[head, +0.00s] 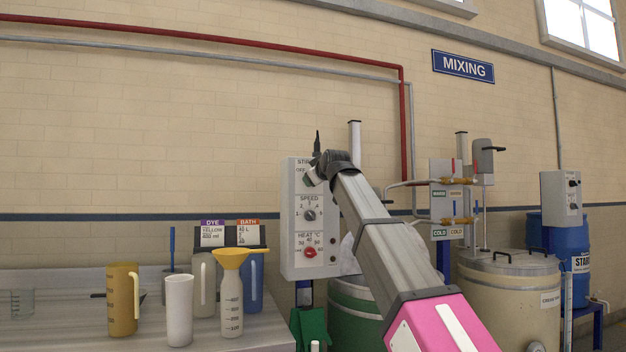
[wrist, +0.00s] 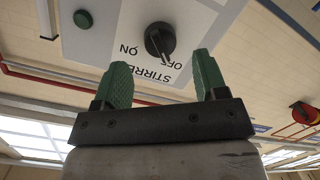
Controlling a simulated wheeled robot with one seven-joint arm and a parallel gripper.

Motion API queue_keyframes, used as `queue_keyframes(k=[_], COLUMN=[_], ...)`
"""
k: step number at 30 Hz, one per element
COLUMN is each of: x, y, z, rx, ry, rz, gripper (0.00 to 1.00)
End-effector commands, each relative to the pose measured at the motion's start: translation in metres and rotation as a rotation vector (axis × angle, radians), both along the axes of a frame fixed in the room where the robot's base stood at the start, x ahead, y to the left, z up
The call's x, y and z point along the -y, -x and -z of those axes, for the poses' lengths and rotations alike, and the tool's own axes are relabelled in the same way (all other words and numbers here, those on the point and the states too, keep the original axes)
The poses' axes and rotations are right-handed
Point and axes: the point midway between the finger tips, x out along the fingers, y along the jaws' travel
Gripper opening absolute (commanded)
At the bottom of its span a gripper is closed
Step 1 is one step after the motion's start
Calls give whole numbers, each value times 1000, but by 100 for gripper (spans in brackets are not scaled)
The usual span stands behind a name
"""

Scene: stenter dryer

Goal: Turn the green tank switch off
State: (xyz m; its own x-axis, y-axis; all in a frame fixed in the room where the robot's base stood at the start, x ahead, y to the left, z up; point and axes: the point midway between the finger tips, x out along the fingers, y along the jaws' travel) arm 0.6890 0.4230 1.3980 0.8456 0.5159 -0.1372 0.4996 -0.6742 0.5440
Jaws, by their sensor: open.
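The green tank (head: 352,318) stands behind my arm, with a grey control panel (head: 289,225) on the wall above it. The panel's upper part carries the stirrer switch, a black rotary knob (wrist: 160,40) with ON and OFF lettering, seen upside down in the wrist view. A pale mark on the knob appears to lie toward the OFF lettering, but I cannot be sure of its setting. My gripper (wrist: 162,68) is open, its two green fingers pointing at the panel on either side of the knob's lower edge in the picture. Contact is not clear. In the head view my arm hides the knob.
A green round button (wrist: 83,18) is beside the knob. Below are a speed knob (head: 309,215) and a red heat knob (head: 310,253). Jugs, including a yellow one (head: 122,300), and a funnel (head: 231,258) stand on the bench at left. A cream tank (head: 508,300) is at right.

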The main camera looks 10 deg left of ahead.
Motion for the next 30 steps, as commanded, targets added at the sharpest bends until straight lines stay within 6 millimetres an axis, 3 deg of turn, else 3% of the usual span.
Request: queue_keyframes(k=[6,11,26,30], x=[23,32,33,36], y=[39,53,55,50], z=[-4,-7,-9,4], rx=[1,1,1,-17], ry=[-1,1,1,3], rz=[0,0,0,7], gripper=[66,66,66,66])
